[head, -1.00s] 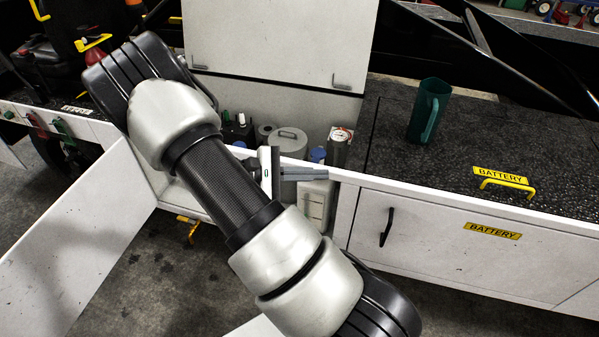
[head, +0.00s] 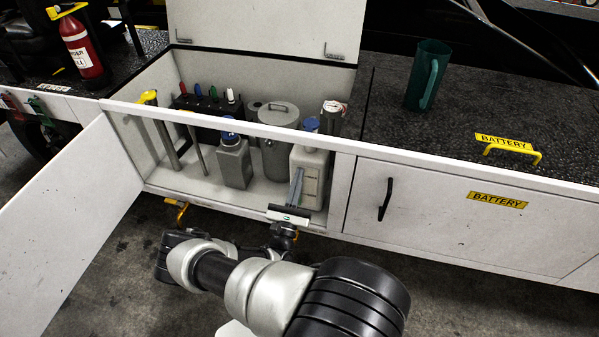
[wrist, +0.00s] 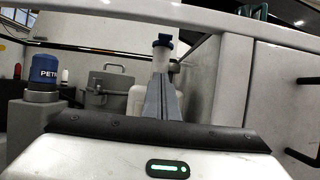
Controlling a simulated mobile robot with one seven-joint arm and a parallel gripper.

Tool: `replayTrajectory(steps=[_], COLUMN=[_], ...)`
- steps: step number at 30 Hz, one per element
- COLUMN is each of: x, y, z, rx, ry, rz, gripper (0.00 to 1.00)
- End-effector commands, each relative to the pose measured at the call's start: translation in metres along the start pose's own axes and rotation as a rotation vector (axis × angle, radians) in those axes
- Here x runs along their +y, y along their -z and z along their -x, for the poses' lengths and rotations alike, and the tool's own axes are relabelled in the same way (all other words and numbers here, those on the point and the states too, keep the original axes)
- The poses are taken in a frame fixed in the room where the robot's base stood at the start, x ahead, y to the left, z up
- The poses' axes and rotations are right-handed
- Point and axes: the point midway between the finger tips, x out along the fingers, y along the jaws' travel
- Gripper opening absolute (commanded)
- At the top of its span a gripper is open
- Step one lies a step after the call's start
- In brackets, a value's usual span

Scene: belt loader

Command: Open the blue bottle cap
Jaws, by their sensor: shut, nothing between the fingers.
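Two bottles with blue caps stand in the open compartment. The grey bottle (head: 235,166) has a blue cap (head: 230,137), which also shows at the left in the wrist view (wrist: 44,70). The white bottle (head: 311,165) at the right has a blue cap (head: 311,124), partly behind the compartment's top front rail. In the wrist view the white bottle's blue cap (wrist: 163,41) shows above my fingertips. My gripper (head: 298,172) is shut and empty, its fingers pointing up in front of the white bottle. Whether they touch it I cannot tell.
A white rail (head: 220,124) crosses the compartment's opening. A lidded grey can (head: 276,150) stands between the bottles, and yellow-headed tools (head: 148,97) lean at the left. An open white door (head: 75,225) hangs left. A green jug (head: 426,77) stands on the black top.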

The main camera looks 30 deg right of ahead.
Motion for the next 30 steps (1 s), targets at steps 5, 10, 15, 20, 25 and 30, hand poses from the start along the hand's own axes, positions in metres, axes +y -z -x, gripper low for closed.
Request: replayTrajectory(steps=[5,10,15,20,25,30], x=[-0.002,-0.002,-0.001,-0.001,-0.001,-0.001], y=[0.0,0.001,-0.023,-0.036,-0.039,-0.039], z=[-0.038,-0.074,-0.086,-0.089,-0.09,-0.09], rx=[-0.002,-0.002,-0.001,-0.001,0.0,0.0], ry=[0.006,0.006,0.004,0.005,0.004,0.004], rz=[0.0,0.0,0.001,0.001,0.001,0.001], gripper=[0.0,0.0,0.0,0.0,0.0,0.0])
